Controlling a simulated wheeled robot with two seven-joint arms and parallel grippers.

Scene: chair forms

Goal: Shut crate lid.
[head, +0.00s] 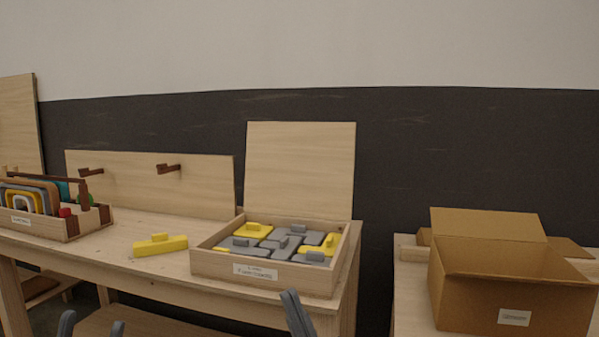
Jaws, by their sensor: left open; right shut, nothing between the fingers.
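A shallow wooden crate (262,283) with a white label stands on the wooden table. Its lid (300,168) stands upright at the crate's back edge, so the crate is open. Yellow and grey knobbed pieces (289,241) lie inside it. My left gripper (90,325) is at the bottom left, open, low in front of the table and well apart from the crate. My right gripper (292,312) is just in front of the crate's front side near its right end, shut with nothing in it. I cannot tell if it touches the crate or the table edge.
A yellow knobbed block (160,245) lies on the table (125,238) left of the crate. A wooden rack (40,226) with colourful shapes stands further left. A board with brown pegs (150,182) is behind. An open cardboard box (510,298) stands on a separate surface at right.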

